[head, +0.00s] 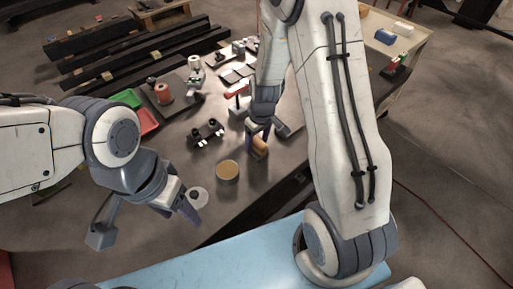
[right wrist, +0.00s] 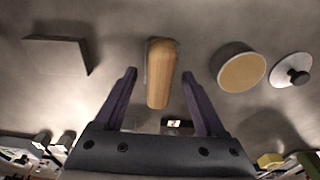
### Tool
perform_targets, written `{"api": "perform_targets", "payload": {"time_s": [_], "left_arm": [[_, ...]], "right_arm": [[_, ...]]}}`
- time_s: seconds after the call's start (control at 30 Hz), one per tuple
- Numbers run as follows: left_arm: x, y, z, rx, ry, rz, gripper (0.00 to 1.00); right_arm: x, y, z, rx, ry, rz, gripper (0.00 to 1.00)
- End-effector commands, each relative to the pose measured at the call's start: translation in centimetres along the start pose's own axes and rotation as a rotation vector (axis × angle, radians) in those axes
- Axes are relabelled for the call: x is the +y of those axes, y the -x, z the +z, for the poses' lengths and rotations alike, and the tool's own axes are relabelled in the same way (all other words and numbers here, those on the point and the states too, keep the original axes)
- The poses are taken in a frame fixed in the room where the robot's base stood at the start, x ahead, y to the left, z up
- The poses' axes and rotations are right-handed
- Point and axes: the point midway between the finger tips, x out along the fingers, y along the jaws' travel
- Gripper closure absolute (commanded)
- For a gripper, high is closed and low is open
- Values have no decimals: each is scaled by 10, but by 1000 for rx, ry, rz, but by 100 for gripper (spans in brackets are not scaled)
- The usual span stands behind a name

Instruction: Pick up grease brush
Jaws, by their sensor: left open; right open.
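The grease brush shows as a light wooden handle (right wrist: 160,80) in the right wrist view, lying between the two purple fingers of my right gripper (right wrist: 158,76) with a gap on each side. In the head view the handle (head: 260,148) lies near the front edge of the table, at the fingertips of my right gripper (head: 258,138), which partly hide it. The bristle end cannot be made out. My right gripper is open. My left gripper (head: 184,212) is open and empty at the table's front left, away from the brush.
A round tin (head: 228,171) and a pale lid with a dark knob (head: 197,196) stand left of the brush. A grey angled piece (right wrist: 60,52) is on its other side. Black clamp parts (head: 207,132), green and red trays (head: 147,121) and dark rails (head: 140,58) lie farther back.

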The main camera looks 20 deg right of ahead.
Motion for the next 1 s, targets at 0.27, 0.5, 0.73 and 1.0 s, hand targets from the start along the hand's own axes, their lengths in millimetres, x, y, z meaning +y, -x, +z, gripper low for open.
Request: {"api": "perform_targets", "payload": {"time_s": [0.27,0.5,0.73,1.0], "left_arm": [[0,-4,0,0,0,0,38],[0,-6,0,0,0,0,38],[0,-6,0,0,0,0,38],[0,-6,0,0,0,0,38]], "right_arm": [[0,-3,0,0,0,0,28],[0,-5,1,0,0,0,28],[0,-5,1,0,0,0,31],[0,-4,1,0,-1,0,100]]}}
